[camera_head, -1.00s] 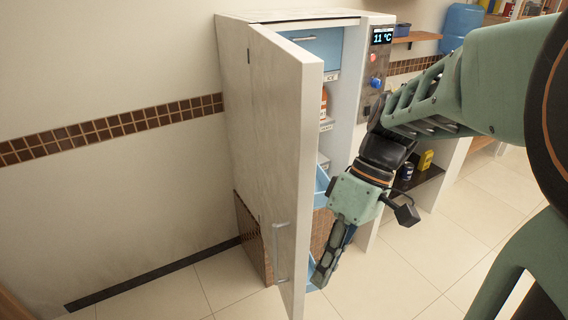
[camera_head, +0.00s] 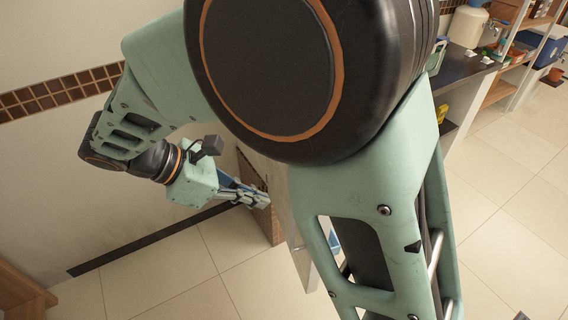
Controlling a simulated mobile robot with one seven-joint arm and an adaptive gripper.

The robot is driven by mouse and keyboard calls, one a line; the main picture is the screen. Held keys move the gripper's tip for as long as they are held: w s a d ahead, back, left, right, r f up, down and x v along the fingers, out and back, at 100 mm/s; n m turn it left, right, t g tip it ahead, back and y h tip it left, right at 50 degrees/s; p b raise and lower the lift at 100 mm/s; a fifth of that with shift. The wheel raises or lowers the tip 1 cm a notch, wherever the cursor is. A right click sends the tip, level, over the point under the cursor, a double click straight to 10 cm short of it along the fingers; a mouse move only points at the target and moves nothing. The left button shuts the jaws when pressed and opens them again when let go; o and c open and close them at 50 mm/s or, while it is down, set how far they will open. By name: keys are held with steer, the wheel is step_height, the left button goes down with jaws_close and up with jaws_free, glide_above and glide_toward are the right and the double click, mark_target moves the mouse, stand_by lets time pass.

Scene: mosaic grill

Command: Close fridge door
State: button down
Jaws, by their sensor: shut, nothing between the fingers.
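The fridge door (camera_head: 283,207) shows as a pale narrow panel, largely hidden behind my arm. It stands partly open, with a bit of blue from the fridge interior (camera_head: 335,241) visible to its right. My gripper (camera_head: 262,199) is shut and empty. It is on the left, outer side of the door, with its fingertips pointing right toward the panel. I cannot tell whether they touch it. The door handle and most of the fridge body are hidden by my arm.
A brown tiled lower section (camera_head: 263,222) stands by the fingertips. The tiled floor (camera_head: 190,265) is clear at the front left. A wooden piece (camera_head: 22,290) sits at the lower left. A dark counter (camera_head: 462,72) and shelves are at the upper right.

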steer(key=w+d+f, duration=0.1)
steer(key=d+f, duration=0.2)
steer(key=d, duration=0.2)
steer(key=w+d+f+p, duration=0.1)
steer(key=w+d+f, duration=0.1)
steer(key=d, duration=0.3)
steer(key=shift+w+f, duration=0.3)
steer(key=shift+f, duration=0.4)
steer(key=shift+w+d, duration=0.1)
steer(key=shift+d, duration=0.1)
